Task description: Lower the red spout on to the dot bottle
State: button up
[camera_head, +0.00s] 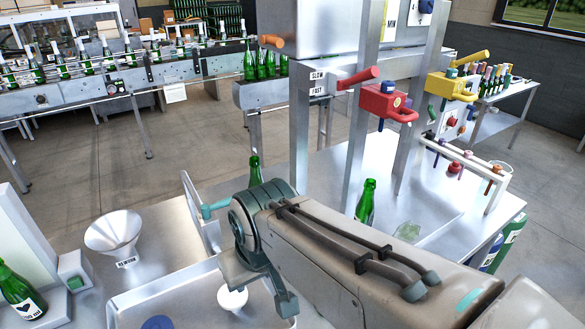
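The red spout (383,101) is mounted on an upright metal post above the right-hand bench, with a red lever handle (358,78) to its left. A green bottle (366,203) stands upright on that bench, below the spout and apart from it. Another green bottle (255,172) stands farther left, partly behind my arm. No dot can be made out on either, so I cannot tell which is the dot bottle. My gripper (262,283) is low in the middle, over a metal tray, away from the spout. Its fingers are not clear enough to judge.
A yellow spout (451,86) hangs right of the red one. A rack (465,163) with coloured handles stands at the bench's right. A white funnel (113,232) and a heart-labelled bottle (22,291) are at left. Metal posts stand near my arm.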

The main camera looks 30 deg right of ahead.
aim_at(372, 100)
jog(key=u, duration=0.05)
jog(key=k, duration=1.05)
jog(key=z, duration=0.85)
jog(key=i, duration=0.75)
jog(key=z, duration=0.2)
